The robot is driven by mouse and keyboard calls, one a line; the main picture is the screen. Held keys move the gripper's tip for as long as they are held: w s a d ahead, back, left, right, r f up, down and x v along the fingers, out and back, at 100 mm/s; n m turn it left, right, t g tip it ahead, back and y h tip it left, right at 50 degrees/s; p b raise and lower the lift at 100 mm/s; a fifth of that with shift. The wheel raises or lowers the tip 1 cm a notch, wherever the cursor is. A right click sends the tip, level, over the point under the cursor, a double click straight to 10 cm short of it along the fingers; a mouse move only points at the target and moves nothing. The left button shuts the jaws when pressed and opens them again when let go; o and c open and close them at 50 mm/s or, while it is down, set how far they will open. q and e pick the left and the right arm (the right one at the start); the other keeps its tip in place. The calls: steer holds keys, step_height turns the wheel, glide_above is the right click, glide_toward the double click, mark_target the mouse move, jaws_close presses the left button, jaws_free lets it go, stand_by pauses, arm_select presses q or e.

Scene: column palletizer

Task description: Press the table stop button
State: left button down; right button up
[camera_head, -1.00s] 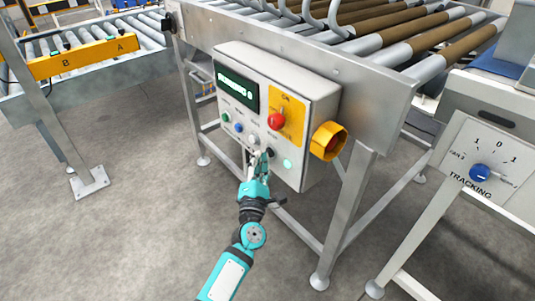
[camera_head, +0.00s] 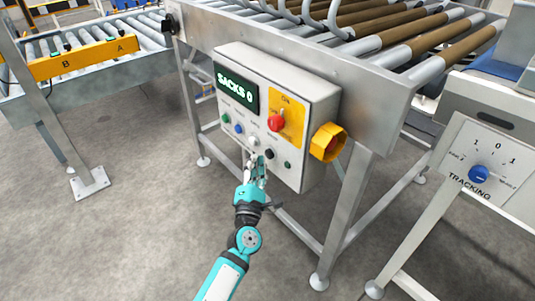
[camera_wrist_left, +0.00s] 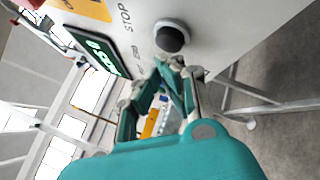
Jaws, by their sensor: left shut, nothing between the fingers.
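The grey control box (camera_head: 318,105) on the table frame carries a row of buttons. The black button (camera_head: 269,153) is near the lower right of that row. In the wrist view the black button (camera_wrist_left: 172,37) has the word STOP printed beside it. My left gripper (camera_head: 257,163) is shut and empty, with its fingertips just below the row, near the black and white buttons. In the wrist view my left gripper (camera_wrist_left: 170,66) points at the box just below the black button, apparently apart from it. A small dark green lamp (camera_head: 288,165) sits right of the black button. My right gripper is not in view.
The box also has a display (camera_head: 237,89) reading SACKS 0, a red knob (camera_head: 276,122) on a yellow plate and a yellow-housed stop (camera_head: 328,142) on its side. A roller table (camera_head: 365,75) stands above. A TRACKING panel (camera_head: 480,172) is at right.

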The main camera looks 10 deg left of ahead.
arm_select(q)
steer(key=shift+s+a, duration=0.1)
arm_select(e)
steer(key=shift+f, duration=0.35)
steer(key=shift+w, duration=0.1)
arm_select(q)
steer(key=shift+s+a+p, duration=0.25)
steer(key=shift+s+a, duration=0.55)
steer(key=shift+s, duration=0.2)
steer(key=shift+s+a+p, duration=0.2)
steer(key=shift+s+a, duration=0.55)
steer(key=shift+s, duration=0.2)
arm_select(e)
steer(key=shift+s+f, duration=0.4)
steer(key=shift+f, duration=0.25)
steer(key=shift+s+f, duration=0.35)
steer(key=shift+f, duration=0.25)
arm_select(q)
steer(key=shift+f, duration=0.1)
